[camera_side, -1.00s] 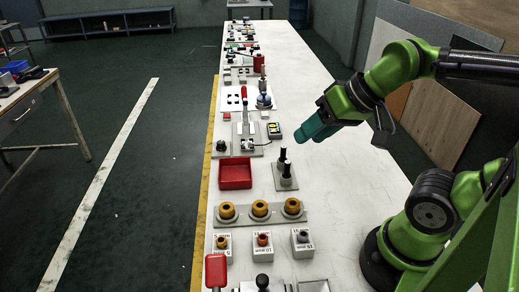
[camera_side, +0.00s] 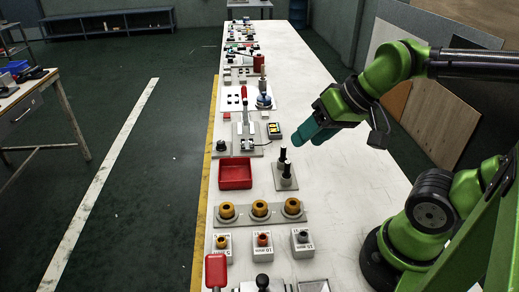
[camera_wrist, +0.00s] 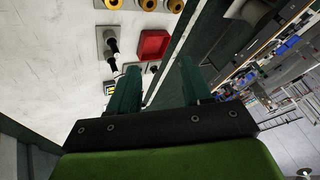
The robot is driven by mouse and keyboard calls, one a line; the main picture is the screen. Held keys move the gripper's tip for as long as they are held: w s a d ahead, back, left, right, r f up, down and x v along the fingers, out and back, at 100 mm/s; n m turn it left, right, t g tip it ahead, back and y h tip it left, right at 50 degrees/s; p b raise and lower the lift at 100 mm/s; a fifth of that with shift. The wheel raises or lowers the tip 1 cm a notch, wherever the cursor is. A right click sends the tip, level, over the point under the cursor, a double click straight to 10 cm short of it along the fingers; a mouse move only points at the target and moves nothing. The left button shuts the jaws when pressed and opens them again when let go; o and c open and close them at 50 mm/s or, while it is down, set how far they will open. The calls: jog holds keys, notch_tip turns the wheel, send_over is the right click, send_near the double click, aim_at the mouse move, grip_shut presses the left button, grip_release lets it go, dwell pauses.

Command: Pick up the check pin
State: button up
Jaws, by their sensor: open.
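Two dark upright pins, the check pins by their look, stand on a small grey plate (camera_side: 286,185). One pin (camera_side: 282,157) is behind the other pin (camera_side: 287,172). In the wrist view the dark pins (camera_wrist: 112,46) show at the upper left on their plate (camera_wrist: 101,35); I cannot tell which is the check pin. My gripper (camera_side: 306,134) is open and empty, in the air to the upper right of the pins in the side view. Its two teal fingers show apart in the wrist view (camera_wrist: 160,82), with no pin between them.
A red tray (camera_side: 235,174) lies left of the pins. A plate with several orange rings (camera_side: 260,210) is in front. A red-handled clamp (camera_side: 244,110) and a yellow-faced device (camera_side: 274,131) stand behind. The white table (camera_side: 345,185) is clear to the right.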

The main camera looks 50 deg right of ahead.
aim_at(287, 162)
jog(key=w+d+f+m+g+h, duration=0.2)
jog(key=w+d+f+m+g, duration=0.1)
jog(key=w+d+g, duration=0.65)
jog(key=f+t, duration=0.1)
jog(key=f, duration=0.2)
jog(key=w+f+t, duration=0.1)
jog(key=f, duration=0.3)
jog(key=a+f+t, duration=0.1)
jog(key=f, duration=0.3)
jog(key=shift+w+f, duration=0.15)
jog(key=shift+w, duration=0.05)
jog(key=shift+d+f, duration=0.1)
jog(key=shift+f, duration=2.55)
jog(key=shift+c, duration=0.5)
grip_shut()
